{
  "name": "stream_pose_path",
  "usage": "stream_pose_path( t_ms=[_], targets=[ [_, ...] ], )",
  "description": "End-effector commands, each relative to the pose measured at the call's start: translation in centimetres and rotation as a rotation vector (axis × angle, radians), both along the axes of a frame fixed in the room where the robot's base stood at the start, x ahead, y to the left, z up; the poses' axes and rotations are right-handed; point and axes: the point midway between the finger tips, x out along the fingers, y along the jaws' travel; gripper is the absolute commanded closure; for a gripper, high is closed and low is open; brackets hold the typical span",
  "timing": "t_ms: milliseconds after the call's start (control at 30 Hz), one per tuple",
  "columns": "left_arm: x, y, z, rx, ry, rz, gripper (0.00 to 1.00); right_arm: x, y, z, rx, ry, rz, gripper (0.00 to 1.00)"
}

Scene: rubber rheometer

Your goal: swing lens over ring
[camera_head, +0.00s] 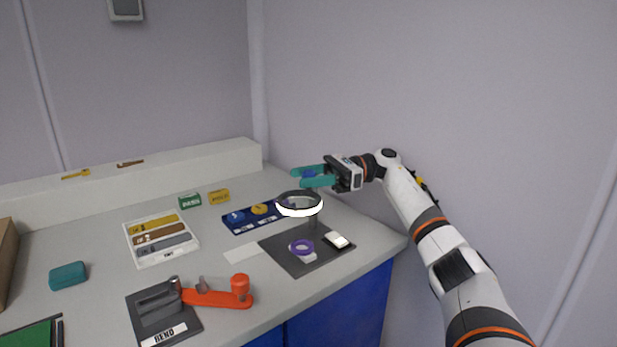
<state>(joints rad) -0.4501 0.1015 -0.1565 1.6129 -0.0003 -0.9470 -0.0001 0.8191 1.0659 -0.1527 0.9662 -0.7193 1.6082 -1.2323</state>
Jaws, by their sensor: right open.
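The lens (299,210) is a round dark frame with a bright white lower rim. It stands on a post at the back of a dark grey mat (288,263). The purple ring (301,247) lies on a small white piece on that mat, in front of and below the lens in the picture. My right gripper (306,176) has teal fingers, is open, and hangs above and behind the lens, apart from it. A small blue patch shows between the fingers; I cannot tell what it is. My left gripper is not in view.
A blue tray (236,230) with round pieces stands left of the lens. A white sample tray (142,259), green box (189,200) and yellow box (219,196) are farther left. An orange-handled bend fixture (213,299) is at the front. The right wall is close to my arm.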

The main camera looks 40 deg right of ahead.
Motion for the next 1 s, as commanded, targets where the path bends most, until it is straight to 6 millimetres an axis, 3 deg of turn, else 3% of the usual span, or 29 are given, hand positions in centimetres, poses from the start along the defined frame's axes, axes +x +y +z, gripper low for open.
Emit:
stream_pose_path(
  t_ms=[167,267,600,1000],
  targets=[
    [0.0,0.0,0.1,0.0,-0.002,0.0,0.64,0.0,0.0,1.0,0.0,-0.002,-0.001,0.52],
    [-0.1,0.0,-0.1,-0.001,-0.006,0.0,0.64,0.0,0.0,2.7,0.0,-0.005,-0.001,0.52],
    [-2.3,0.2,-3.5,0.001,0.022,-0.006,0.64,0.0,0.0,8.9,0.001,-0.004,0.0,0.52],
    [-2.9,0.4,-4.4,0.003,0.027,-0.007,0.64,0.0,0.0,10.0,0.0,0.001,0.0,0.52]
  ],
)
